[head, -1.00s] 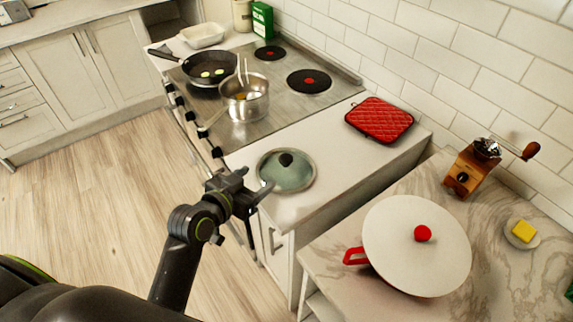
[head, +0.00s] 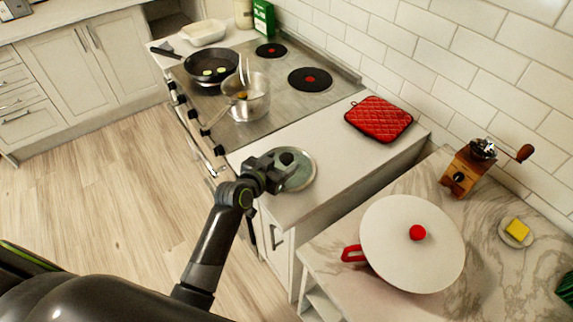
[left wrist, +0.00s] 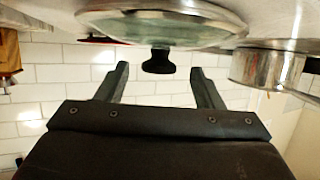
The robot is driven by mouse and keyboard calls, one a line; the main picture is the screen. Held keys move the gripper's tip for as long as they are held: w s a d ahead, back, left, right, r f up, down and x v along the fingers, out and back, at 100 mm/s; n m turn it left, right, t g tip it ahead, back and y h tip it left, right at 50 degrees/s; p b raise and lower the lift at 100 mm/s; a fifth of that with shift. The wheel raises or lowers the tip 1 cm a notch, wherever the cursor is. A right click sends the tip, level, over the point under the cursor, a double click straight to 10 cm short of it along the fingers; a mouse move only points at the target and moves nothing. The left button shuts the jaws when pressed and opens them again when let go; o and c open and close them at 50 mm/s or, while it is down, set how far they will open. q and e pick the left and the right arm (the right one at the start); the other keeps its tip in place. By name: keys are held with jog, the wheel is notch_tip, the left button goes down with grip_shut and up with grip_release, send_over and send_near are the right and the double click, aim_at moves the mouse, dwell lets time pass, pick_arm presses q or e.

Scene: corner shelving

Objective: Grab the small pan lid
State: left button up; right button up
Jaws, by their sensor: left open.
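The small pan lid (head: 301,179) is a round glass lid with a metal rim and a black knob (head: 287,159). It lies on the white counter beside the stove. In the left wrist view, which looks upside down, the lid (left wrist: 165,30) is at the top and its knob (left wrist: 158,62) shows between the two fingers. My left gripper (head: 280,171) is open at the lid's near left side and hides part of it. In the left wrist view the open fingers (left wrist: 159,75) stand on either side of the knob, not touching it. My right gripper is out of view.
A steel pot (head: 247,103) and a black frying pan (head: 211,68) stand on the stove (head: 277,97). A red quilted mitt (head: 379,119) lies behind the lid. A large white pan lid with red knob (head: 413,262) and a wooden grinder (head: 466,170) occupy the marble counter.

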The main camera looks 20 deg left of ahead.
aim_at(283, 161)
pick_arm(q)
jog(key=shift+p+x, duration=0.35)
jog(key=shift+x, duration=1.35)
jog(key=shift+c, duration=0.4)
